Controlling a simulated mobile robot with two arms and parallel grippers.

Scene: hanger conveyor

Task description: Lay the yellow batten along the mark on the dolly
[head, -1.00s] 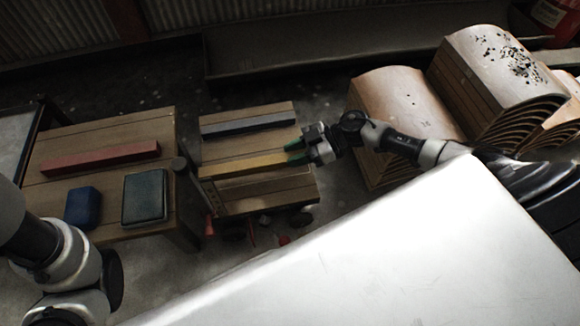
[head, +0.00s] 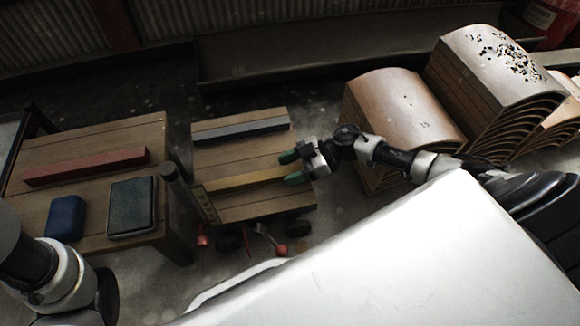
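The yellow batten (head: 240,181) lies flat on the wooden top of the dolly (head: 240,210), roughly parallel to a blue-grey batten (head: 240,128) farther back. I cannot make out the mark. My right gripper (head: 291,167) reaches in from the right over the dolly's right edge. Its green fingers are spread apart, one on each side of the yellow batten's right end. I cannot tell whether either finger touches it. My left arm shows at the lower left, but its gripper is out of the picture.
A wooden table (head: 95,140) stands left of the dolly with a red batten (head: 85,166), a blue box (head: 66,217) and a dark teal box (head: 132,206). Stacks of curved wooden panels (head: 405,108) stand on the right. Red-tipped parts (head: 281,249) show below the dolly's near side.

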